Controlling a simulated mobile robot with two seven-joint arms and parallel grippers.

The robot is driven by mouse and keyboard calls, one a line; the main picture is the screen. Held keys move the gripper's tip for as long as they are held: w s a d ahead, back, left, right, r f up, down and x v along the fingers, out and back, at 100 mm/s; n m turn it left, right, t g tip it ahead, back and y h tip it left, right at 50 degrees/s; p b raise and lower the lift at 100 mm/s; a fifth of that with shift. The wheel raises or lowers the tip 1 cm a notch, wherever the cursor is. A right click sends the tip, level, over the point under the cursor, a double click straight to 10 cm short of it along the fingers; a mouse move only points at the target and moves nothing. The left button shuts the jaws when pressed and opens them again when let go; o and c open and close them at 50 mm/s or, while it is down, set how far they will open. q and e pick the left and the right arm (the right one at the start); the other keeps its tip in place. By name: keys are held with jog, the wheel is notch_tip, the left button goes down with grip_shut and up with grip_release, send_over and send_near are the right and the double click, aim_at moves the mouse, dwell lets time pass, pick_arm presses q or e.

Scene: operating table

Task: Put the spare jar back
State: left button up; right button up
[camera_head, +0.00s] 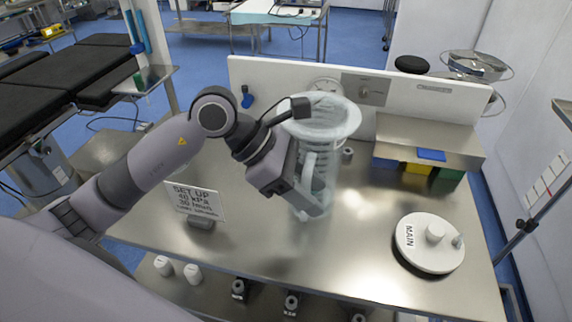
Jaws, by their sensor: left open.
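A clear ribbed jar with a wide pale rim (337,118) stands upright at the middle of the steel worktop (255,235). It looks empty. My left gripper (308,188) is open at the jar's left front side, with its fingers pointing down and right. The fingers overlap the jar's lower wall in the picture; I cannot tell whether they touch it. The wrist hides part of the jar's left side. A white round lid marked MAIN (425,250) sits at the right of the worktop. My right gripper is not in view.
A set-up sign (195,201) stands at the left. A back panel (270,78) carries a gauge (326,86) and a knob (364,92). A raised steel shelf (432,137) has coloured bins under it. Small containers sit on the lower shelf. The worktop's front middle is clear.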

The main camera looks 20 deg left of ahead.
pick_arm(q)
jog(key=b+v, duration=0.1)
jog(key=v, duration=1)
jog(key=shift+a, duration=0.15)
